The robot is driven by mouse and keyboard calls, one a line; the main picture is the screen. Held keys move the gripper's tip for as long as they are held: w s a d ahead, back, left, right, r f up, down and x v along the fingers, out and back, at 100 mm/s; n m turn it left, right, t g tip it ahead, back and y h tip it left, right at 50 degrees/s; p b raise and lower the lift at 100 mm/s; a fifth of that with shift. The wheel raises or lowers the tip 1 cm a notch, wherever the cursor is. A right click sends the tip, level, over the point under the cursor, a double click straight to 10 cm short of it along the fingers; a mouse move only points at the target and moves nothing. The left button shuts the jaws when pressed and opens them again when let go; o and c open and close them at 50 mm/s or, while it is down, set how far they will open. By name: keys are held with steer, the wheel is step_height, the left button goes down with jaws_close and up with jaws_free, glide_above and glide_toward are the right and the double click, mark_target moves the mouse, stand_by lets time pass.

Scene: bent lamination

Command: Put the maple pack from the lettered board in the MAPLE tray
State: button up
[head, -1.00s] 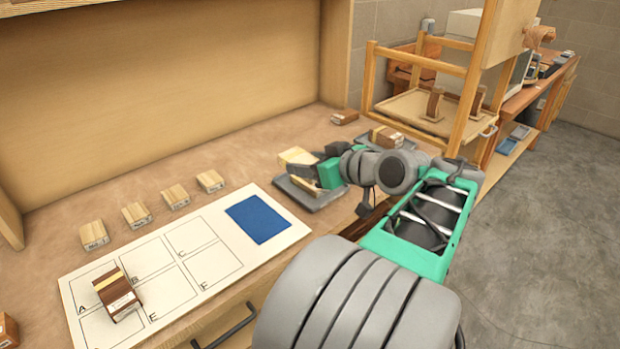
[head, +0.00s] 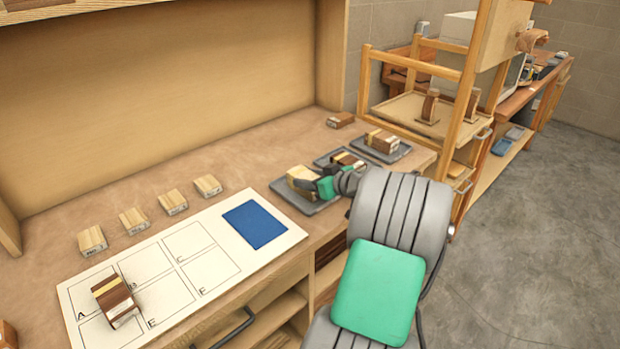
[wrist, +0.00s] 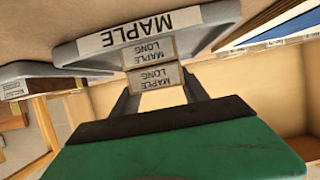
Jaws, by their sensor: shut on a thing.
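My gripper (wrist: 160,90) is shut on a pale pack labelled MAPLE LONG (wrist: 152,77). In the wrist view, a second MAPLE LONG label (wrist: 148,52) shows just beyond it, against the grey tray with the MAPLE label (wrist: 125,28). In the head view, my gripper (head: 322,187) is over the right part of that tray (head: 318,208), beside a pale pack (head: 299,178). My gripper partly hides the packs there; whether the held pack touches the tray cannot be told. The white lettered board (head: 190,289) carries a brown striped pack (head: 115,301) at its left.
Several pale blocks (head: 172,202) stand behind the board, which has a blue square (head: 254,224). Two more grey trays, one with a striped pack (head: 382,142), lie farther right. A small brown block (head: 340,120) lies behind them. A wooden rack (head: 425,105) stands beyond the bench end.

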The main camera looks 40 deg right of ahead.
steer(key=shift+f, duration=0.2)
steer(key=o, duration=1.4)
steer(key=shift+r, duration=0.1)
steer(key=shift+r, duration=0.25)
steer(key=v, duration=1.2)
steer(key=shift+b, duration=0.35)
steer(key=shift+s+f, duration=0.1)
steer(key=shift+f, duration=0.05)
